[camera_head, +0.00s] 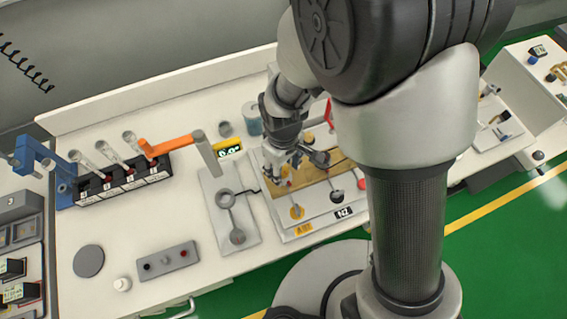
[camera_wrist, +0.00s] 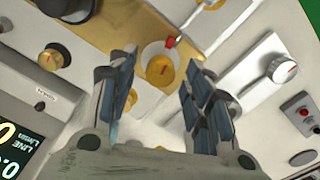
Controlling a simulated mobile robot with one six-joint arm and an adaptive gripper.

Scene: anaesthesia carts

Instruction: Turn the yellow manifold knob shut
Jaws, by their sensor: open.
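In the head view my gripper (camera_head: 284,166) is low over the brass plate (camera_head: 318,187). A yellow knob (camera_head: 297,212) shows at the plate's front. The wrist view also shows a brass knob (camera_wrist: 50,58) at the left.
A silver knob (camera_wrist: 282,68) is to the right, and a display (camera_wrist: 15,145) is at lower left. In the head view, a grey lever plate (camera_head: 222,225) and an orange handle (camera_head: 172,145) stand left.

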